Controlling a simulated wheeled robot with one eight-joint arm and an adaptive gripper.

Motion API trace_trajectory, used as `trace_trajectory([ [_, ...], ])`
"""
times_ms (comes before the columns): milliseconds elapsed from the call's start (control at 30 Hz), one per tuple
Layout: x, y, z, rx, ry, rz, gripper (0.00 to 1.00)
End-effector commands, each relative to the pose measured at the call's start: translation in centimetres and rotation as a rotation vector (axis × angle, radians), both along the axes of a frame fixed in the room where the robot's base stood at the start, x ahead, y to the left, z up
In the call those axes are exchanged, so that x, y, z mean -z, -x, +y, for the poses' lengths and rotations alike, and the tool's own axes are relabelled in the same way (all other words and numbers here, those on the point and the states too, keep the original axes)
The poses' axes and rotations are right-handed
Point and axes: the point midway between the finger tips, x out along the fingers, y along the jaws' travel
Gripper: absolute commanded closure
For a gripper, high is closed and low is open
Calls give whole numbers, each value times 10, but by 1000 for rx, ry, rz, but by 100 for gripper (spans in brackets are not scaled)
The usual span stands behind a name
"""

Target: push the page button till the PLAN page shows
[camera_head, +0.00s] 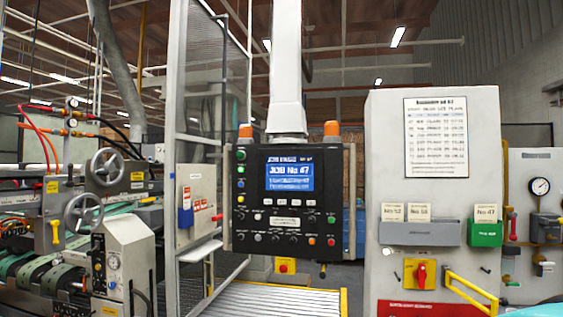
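A black control console (330,222) hangs from a white column near the middle of the view. A row of small pale buttons (281,202) sits under the screen, above a pale label plate. Coloured buttons line the left edge, and several knobs and buttons fill the lower part. I cannot tell which one is the page button. My gripper is not in view.
Right of the console stands a grey cabinet (385,150) with a printed sheet (436,138), grey and green card holders, a red rotary switch (420,273) and a yellow rail. Machinery with handwheels (83,213) fills the left. A roller conveyor (280,300) lies below.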

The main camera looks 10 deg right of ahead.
Motion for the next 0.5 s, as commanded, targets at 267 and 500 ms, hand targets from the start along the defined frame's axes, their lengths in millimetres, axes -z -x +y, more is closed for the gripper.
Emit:
trace_trajectory([
  [267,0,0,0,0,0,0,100],
  [500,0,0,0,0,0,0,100],
])
